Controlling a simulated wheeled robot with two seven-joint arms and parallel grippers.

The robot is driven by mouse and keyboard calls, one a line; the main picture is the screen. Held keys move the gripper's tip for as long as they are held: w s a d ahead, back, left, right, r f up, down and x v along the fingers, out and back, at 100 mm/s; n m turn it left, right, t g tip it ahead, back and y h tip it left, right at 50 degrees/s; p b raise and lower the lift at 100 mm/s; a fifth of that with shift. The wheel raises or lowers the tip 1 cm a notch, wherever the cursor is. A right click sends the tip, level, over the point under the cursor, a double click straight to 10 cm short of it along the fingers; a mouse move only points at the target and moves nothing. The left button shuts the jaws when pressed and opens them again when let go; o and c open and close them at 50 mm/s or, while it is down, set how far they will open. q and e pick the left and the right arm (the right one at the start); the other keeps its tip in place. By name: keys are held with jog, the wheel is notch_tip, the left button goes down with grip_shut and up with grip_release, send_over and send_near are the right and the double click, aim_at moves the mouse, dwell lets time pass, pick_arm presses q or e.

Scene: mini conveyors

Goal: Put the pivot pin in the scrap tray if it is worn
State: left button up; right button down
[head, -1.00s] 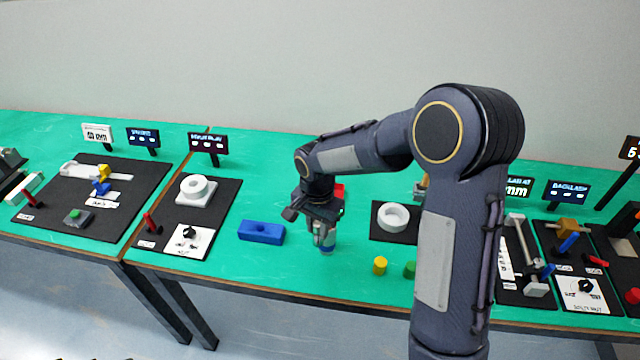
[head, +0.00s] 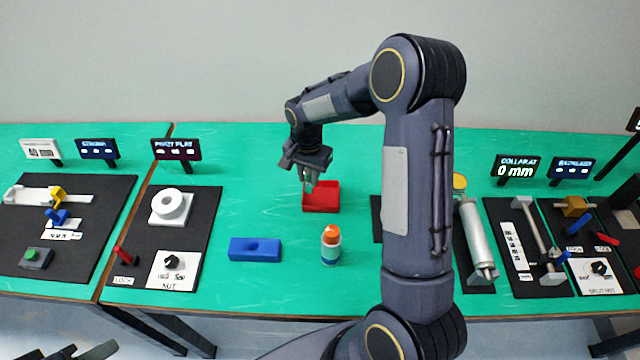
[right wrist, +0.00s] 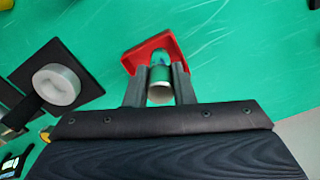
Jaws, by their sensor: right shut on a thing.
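My right gripper (head: 308,188) is shut on a short pale metallic cylinder, which appears to be the pivot pin; it shows between the fingers in the right wrist view (right wrist: 160,88). In the head view the pin is too small to make out, and wear cannot be judged. The red tray (head: 321,207) lies on the green table just beyond and below the fingers; it also shows in the right wrist view (right wrist: 140,54). Dark parts at the bottom left edge, probably my left gripper (head: 82,353), are cut off.
A black board with a white ring (head: 171,207) lies left. My right arm hides part of the table at right. The table left of the tray is clear.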

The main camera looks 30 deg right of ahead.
jog(key=d+f+b, duration=0.1)
jog(key=f, duration=0.2)
jog(key=w+d+f+b, duration=0.1)
jog(key=d+f, duration=0.1)
jog(key=f, duration=0.1)
jog(key=w+d+f+b, duration=0.1)
jog(key=d+f+b, duration=0.1)
jog(key=f, duration=0.1)
jog(key=shift+w+f, duration=0.15)
jog(key=shift+f, duration=0.05)
jog(key=shift+r, duration=0.1)
jog(key=c, duration=1.7)
grip_release()
jog(key=shift+f, duration=0.2)
jog(key=o, duration=0.5)
jog(key=shift+c, duration=0.2)
